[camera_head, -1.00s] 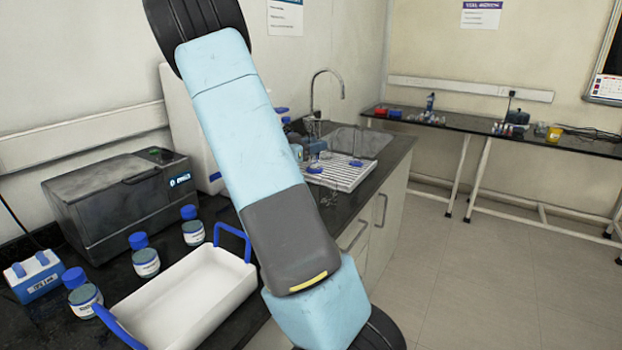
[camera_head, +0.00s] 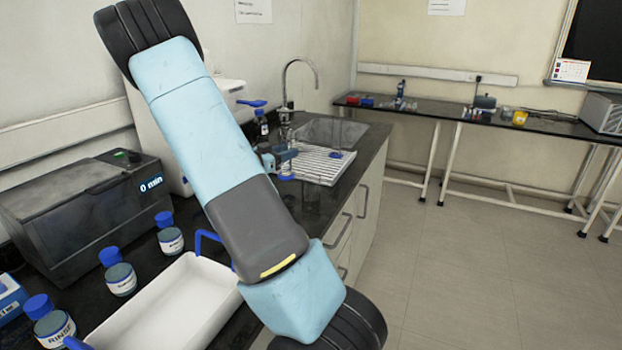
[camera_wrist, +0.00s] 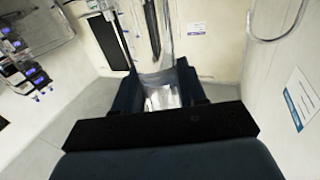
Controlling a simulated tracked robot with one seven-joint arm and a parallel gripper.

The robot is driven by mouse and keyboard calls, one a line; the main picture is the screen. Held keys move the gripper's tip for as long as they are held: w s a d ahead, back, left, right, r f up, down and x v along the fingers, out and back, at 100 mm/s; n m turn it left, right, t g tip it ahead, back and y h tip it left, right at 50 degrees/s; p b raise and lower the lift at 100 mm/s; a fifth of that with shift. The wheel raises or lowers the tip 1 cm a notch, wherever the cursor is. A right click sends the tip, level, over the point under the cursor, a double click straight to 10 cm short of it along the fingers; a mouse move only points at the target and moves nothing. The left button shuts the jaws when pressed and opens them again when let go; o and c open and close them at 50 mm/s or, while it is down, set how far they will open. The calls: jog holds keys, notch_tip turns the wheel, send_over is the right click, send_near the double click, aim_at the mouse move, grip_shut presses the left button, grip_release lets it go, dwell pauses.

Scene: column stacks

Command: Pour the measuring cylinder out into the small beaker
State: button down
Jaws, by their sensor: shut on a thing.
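My gripper (camera_wrist: 163,88) is shut on a clear glass vessel (camera_wrist: 155,62), which I take to be the measuring cylinder; it stands out between the dark fingers in the wrist view. Whether it holds liquid I cannot tell.
A white tray with blue handles (camera_head: 185,305) and several blue-capped bottles (camera_head: 120,278) are at the front left, before a dark grey machine (camera_head: 85,205). The sink (camera_head: 330,133) has a tall tap (camera_head: 300,75). A far bench (camera_head: 450,110) stands across open floor.

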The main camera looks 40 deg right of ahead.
aim_at(287, 166)
jog(key=shift+s+r+m, duration=0.15)
jog(key=shift+s+m, duration=0.1)
jog(key=shift+m, duration=0.65)
jog(key=shift+s+f+m+y, duration=0.3)
jog(key=shift+f+m, duration=0.45)
jog(key=shift+m, duration=0.15)
jog(key=shift+s+d+f+m, duration=0.1)
jog(key=shift+s+m, duration=0.25)
jog(key=shift+m, duration=0.55)
jog(key=shift+s+f+m, duration=0.15)
jog(key=shift+f+m, duration=0.3)
jog(key=shift+f, duration=0.05)
jog(key=shift+s+f+m, duration=0.15)
jog(key=shift+f+m, duration=0.3)
jog(key=shift+f, duration=0.05)
jog(key=m, duration=0.1)
jog(key=f+m, duration=0.1)
jog(key=shift+w+f+m+t+y+p, duration=0.15)
jog(key=shift+w+m+t+y+p, duration=0.15)
jog(key=shift+w+m+t+p, duration=0.1)
jog(key=shift+w+r+m, duration=0.1)
jog(key=shift+r+m, duration=0.25)
jog(key=shift+m, duration=0.35)
jog(key=shift+f+m+t, duration=0.1)
jog(key=shift+m+t, duration=0.2)
jog(key=shift+m, duration=0.2)
jog(key=shift+m+p, duration=0.35)
jog(key=shift+m, duration=0.05)
